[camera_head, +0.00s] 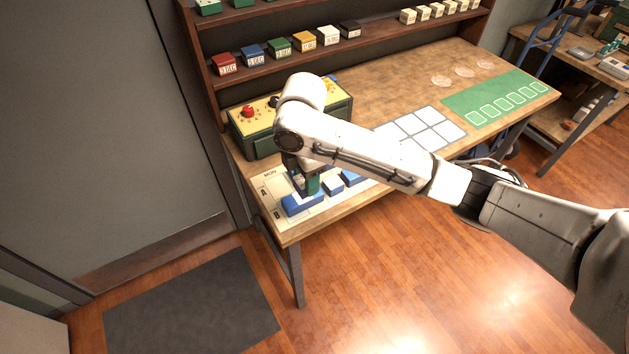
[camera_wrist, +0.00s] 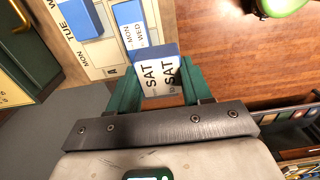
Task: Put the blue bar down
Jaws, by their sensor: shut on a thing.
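My gripper (camera_wrist: 157,76) has green fingers shut on a blue bar (camera_wrist: 154,52) with white faces reading SAT. In the head view my gripper (camera_head: 306,184) points down over the near left corner of the table, with a blue bar (camera_head: 302,205) at its fingertips. The bar is low over the pale planning board (camera_head: 268,186), marked MON and rows A and B. I cannot tell whether it touches the board. A second blue-and-white bar (camera_wrist: 130,18), reading MON and WED, lies just beyond the held one in the wrist view.
Other blue blocks (camera_head: 333,185) lie on the board to the right. A green box with buttons (camera_head: 248,113) stands behind it. A white grid (camera_head: 430,127) and a green mat (camera_head: 497,100) lie further right. Coloured date blocks (camera_head: 253,52) stand on the shelf.

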